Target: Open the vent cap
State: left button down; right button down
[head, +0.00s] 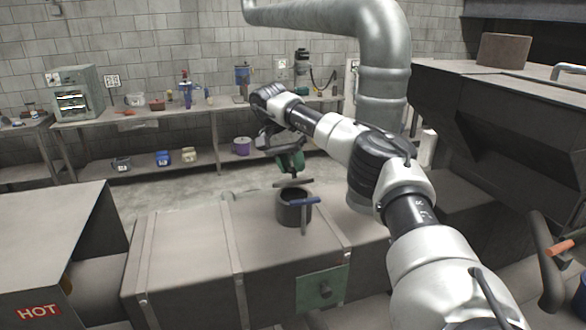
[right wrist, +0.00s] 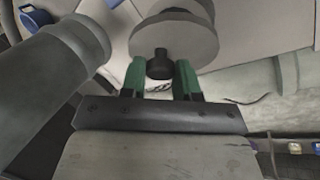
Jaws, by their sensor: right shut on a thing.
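The vent cap (head: 294,184) is a grey disc with a dark knob. It is held just above a short dark vent tube (head: 293,212) on top of the large metal housing. The tube's dark opening shows below the cap, and the cap looks apart from the rim. My right gripper (head: 291,162) has green fingers and is shut on the cap's knob. In the right wrist view, the fingers (right wrist: 160,76) sit on both sides of the black knob, with the cap's disc (right wrist: 172,38) beyond. My left gripper is not in view.
A thick metal duct (head: 383,75) rises close behind my right arm. A green panel (head: 322,288) is on the housing's front. A workbench (head: 215,107) with several items stands along the back wall.

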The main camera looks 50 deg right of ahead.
jog(key=shift+w+d+r+g, duration=0.25)
jog(key=shift+w+r+g, duration=0.1)
jog(key=shift+w+g, duration=0.15)
jog(key=shift+y, duration=0.3)
jog(key=c, duration=0.8)
grip_release()
jog(key=shift+r, duration=0.1)
